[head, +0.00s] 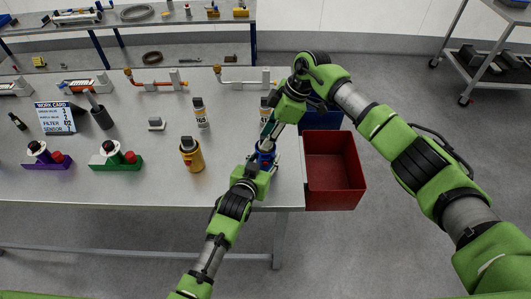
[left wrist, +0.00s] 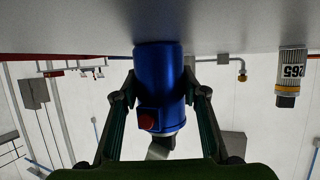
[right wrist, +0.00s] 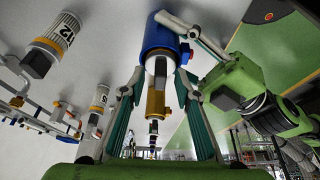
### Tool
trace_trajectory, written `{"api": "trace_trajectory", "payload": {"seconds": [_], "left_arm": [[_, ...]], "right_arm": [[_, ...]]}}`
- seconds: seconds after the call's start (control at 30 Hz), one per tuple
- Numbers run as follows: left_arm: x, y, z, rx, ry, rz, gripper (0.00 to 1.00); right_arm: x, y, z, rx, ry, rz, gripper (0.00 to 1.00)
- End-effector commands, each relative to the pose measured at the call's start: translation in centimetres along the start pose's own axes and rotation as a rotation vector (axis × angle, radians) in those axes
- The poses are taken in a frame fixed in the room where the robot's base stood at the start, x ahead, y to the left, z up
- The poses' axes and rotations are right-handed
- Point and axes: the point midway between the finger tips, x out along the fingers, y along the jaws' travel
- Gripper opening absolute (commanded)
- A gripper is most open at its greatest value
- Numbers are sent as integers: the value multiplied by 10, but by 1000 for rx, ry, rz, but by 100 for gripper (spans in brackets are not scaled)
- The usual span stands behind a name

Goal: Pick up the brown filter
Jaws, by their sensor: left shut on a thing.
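The brown filter, an amber-brown canister with a dark cap (head: 191,156), stands upright on the table in the head view, left of my grippers and apart from them. My left gripper (head: 265,165) is shut on a blue canister with a red button (left wrist: 158,75). The canister is upside down in the left wrist view, its base at or close to the table surface. My right gripper (right wrist: 160,80) is open above it, its fingertips either side of the blue canister's grey neck. A brownish cylinder (right wrist: 155,103) shows beyond; I cannot tell its distance.
A red bin (head: 335,170) and a blue bin (head: 320,120) sit at the table's right end. White labelled canisters (head: 201,112), a green-based fixture (head: 116,157), a purple-based fixture (head: 46,157) and a work card (head: 58,117) stand on the table. Its front middle is clear.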

Motion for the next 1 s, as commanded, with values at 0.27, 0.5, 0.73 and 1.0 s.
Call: {"api": "trace_trajectory", "payload": {"seconds": [0.27,0.5,0.73,1.0], "left_arm": [[0,0,1,0,-3,0,13],[0,0,2,0,-3,0,13],[0,0,2,0,-3,0,13],[0,0,2,0,-4,0,13]], "right_arm": [[-1,0,0,0,1,1,0],[-4,1,-2,0,1,2,0],[-40,2,-17,-3,2,6,0],[-109,1,-45,-3,1,6,0]]}}
